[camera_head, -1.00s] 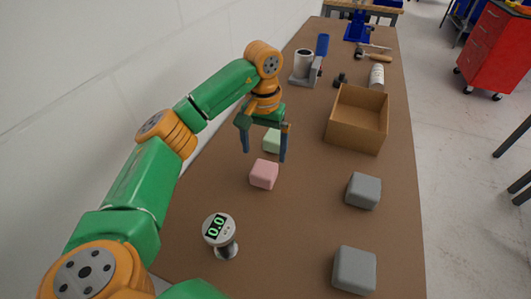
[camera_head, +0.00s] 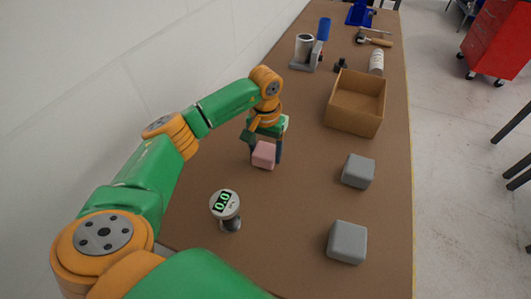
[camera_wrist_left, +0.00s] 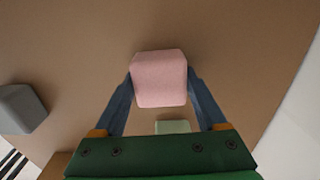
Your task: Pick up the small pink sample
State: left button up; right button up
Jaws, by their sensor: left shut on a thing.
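The small pink sample (camera_head: 263,155) is a soft-edged block on the brown table. My left gripper (camera_head: 265,157) is shut on it, with one finger on each side. In the left wrist view the pink sample (camera_wrist_left: 159,78) sits between the blue fingertips of the gripper (camera_wrist_left: 160,88). I cannot tell whether it is lifted off the table. A pale green block (camera_head: 284,122) is mostly hidden behind the gripper in the head view. It also shows in part in the left wrist view (camera_wrist_left: 173,127). My right gripper is not in view.
Two grey blocks (camera_head: 358,171) (camera_head: 347,242) stand to the right on the table. A round gauge (camera_head: 225,205) reading 0.0 stands in front. An open cardboard box (camera_head: 356,103) stands behind. A device with a blue handle (camera_head: 323,30) and a white bottle (camera_head: 376,61) are further back.

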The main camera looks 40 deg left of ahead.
aim_at(266, 149)
pick_arm(q)
jog(key=shift+w+r, duration=0.1)
jog(key=shift+r, duration=0.3)
notch_tip(266, 149, up, 9)
jog(key=shift+r+b, duration=0.1)
jog(key=shift+b, duration=0.6)
dwell(0.3)
